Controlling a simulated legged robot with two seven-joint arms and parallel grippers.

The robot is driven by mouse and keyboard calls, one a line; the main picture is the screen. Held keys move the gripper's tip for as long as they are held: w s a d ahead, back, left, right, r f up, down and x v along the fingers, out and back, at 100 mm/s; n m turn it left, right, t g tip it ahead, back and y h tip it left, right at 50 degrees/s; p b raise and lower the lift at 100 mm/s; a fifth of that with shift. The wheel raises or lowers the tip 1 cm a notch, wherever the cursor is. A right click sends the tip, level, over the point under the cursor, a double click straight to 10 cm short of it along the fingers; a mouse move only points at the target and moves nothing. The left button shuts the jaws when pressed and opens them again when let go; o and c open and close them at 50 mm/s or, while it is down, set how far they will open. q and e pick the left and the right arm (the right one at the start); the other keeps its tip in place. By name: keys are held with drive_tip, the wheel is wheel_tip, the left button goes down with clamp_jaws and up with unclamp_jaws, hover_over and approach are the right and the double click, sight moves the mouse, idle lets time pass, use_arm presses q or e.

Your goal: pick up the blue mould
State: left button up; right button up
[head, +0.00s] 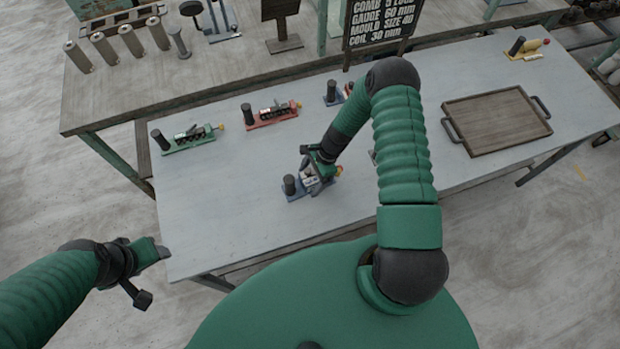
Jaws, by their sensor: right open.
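A blue mould (293,191) lies near the middle of the pale table, with a dark upright cylinder at its left end and a yellow and red tip at its right. My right gripper (314,180) is open over its middle part and hides much of it; I cannot tell whether the fingers touch it. A second blue piece (331,99) with a dark cylinder stands farther back, partly hidden by my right arm. My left gripper (156,252) hangs off the table's front left corner, apart from everything, and its opening is unclear.
A green-based mould (187,146) and a red-based mould (272,122) stand on the left of the table (230,215). A wooden tray (497,122) with dark handles and a yellow-based piece (527,56) are at right. A workbench with several cylinders stands behind.

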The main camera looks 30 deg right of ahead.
drive_tip(key=shift+w+d+f, duration=0.2)
drive_tip(key=shift+d, duration=0.1)
drive_tip(key=shift+c, duration=2.1)
drive_tip(key=shift+a+r, duration=0.15)
drive_tip(key=shift+a, duration=0.15)
drive_tip(key=c, duration=1.2)
clamp_jaws()
drive_tip(key=shift+d, duration=0.1)
drive_tip(key=shift+d, duration=0.15)
